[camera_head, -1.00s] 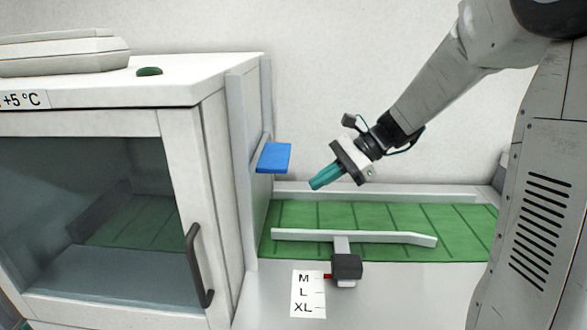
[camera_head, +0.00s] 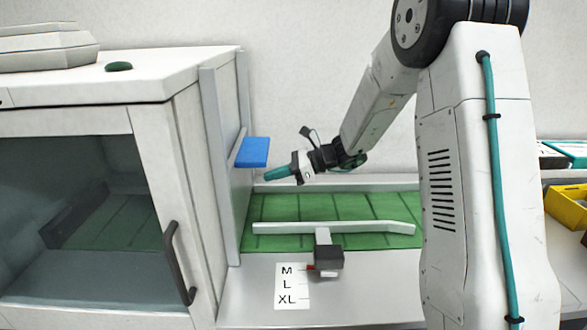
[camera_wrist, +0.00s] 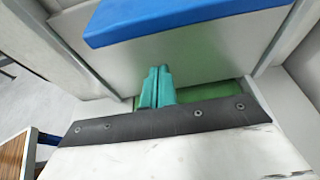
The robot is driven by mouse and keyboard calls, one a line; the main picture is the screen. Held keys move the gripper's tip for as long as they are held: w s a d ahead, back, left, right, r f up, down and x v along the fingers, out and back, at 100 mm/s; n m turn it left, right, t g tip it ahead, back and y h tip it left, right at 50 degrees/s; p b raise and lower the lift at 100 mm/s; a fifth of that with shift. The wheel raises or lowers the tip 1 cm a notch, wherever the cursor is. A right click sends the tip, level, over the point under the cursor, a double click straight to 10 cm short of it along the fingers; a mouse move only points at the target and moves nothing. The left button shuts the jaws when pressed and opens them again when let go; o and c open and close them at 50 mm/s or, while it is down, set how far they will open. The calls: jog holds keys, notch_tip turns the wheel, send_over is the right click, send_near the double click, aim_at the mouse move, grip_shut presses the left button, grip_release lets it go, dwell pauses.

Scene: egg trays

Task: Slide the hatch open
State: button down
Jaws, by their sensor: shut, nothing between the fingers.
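The hatch is a pale upright panel in the cabinet's right side wall, with a blue tab (camera_head: 252,152) sticking out from it. The panel (camera_wrist: 205,62) shows in the wrist view under the blue tab (camera_wrist: 165,20). The hatch looks shut down to near the green belt (camera_head: 340,207), a strip of which shows below it. My gripper (camera_head: 267,178) has teal fingers, shut and empty. They point left at the panel, just below and right of the tab. In the wrist view the fingers (camera_wrist: 157,87) are below the tab; I cannot tell whether they touch anything.
The white cabinet (camera_head: 195,200) with a glass door and dark handle (camera_head: 177,262) stands at left. A guide bar (camera_head: 330,227) crosses the belt, with a size card (camera_head: 291,286) in front. A yellow bin (camera_head: 566,205) is at far right. Space above the belt is free.

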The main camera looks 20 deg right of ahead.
jog(key=shift+a+r, duration=0.1)
jog(key=shift+r, duration=1.85)
notch_tip(320, 180, up, 20)
jog(key=shift+f, duration=0.15)
jog(key=s+d, duration=0.3)
jog(key=d, duration=0.5)
jog(key=shift+s+d+f, duration=0.25)
jog(key=shift+s+d, duration=0.05)
jog(key=shift+d, duration=0.1)
